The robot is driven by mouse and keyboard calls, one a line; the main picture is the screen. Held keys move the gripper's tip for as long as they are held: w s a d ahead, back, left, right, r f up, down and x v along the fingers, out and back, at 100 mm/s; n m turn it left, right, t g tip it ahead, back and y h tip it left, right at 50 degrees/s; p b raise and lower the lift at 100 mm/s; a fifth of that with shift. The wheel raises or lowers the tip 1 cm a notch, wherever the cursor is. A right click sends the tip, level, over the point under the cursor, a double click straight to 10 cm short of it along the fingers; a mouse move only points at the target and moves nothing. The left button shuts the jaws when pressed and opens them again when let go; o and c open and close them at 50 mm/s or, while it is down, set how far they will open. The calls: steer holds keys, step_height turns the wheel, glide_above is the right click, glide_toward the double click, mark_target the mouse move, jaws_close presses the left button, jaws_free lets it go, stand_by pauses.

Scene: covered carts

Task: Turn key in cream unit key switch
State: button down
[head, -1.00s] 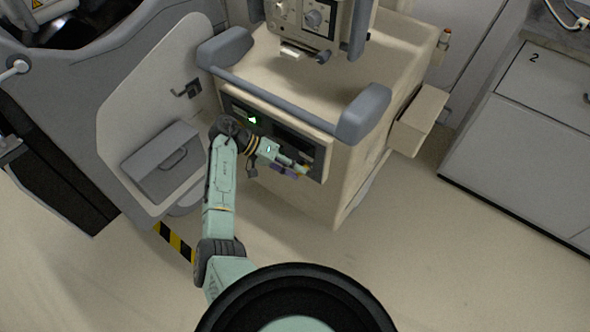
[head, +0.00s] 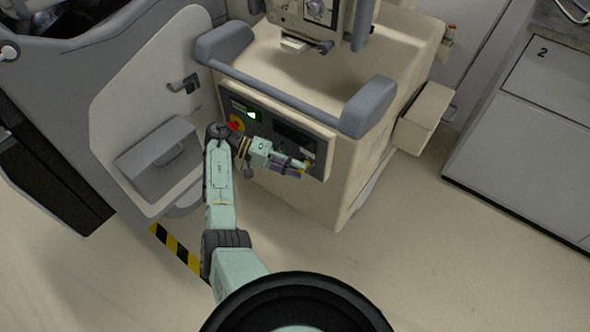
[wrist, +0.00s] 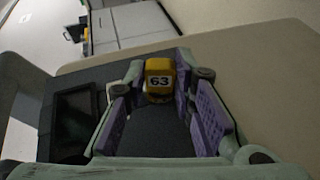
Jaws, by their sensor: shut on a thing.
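The cream unit (head: 355,185) stands in the middle of the head view, with a dark control panel (head: 268,130) on its front. My gripper (head: 303,168) is at the right end of this panel. In the wrist view my gripper (wrist: 160,85) has its purple-padded fingers on both sides of a yellow key head (wrist: 159,80) marked 63, and is shut on it. The key's shaft and the key switch are hidden, so I cannot tell how far the key is inserted or its angle.
A red knob (head: 236,123) and a green light (head: 252,115) are on the panel's left part. A grey handle bar (head: 290,95) runs above the panel. A grey unit (head: 150,110) stands close on the left. Open floor lies to the right.

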steer(key=shift+f+h, duration=0.1)
steer(key=shift+h, duration=0.2)
steer(key=shift+f+b, duration=0.1)
steer(key=shift+b, duration=0.2)
steer(key=shift+f+n+g+h+b, duration=0.15)
steer(key=shift+n+g+h+b, duration=0.4)
steer(key=shift+h+b, duration=0.55)
steer(key=c, duration=1.3)
jaws_free()
steer(key=shift+r, duration=0.2)
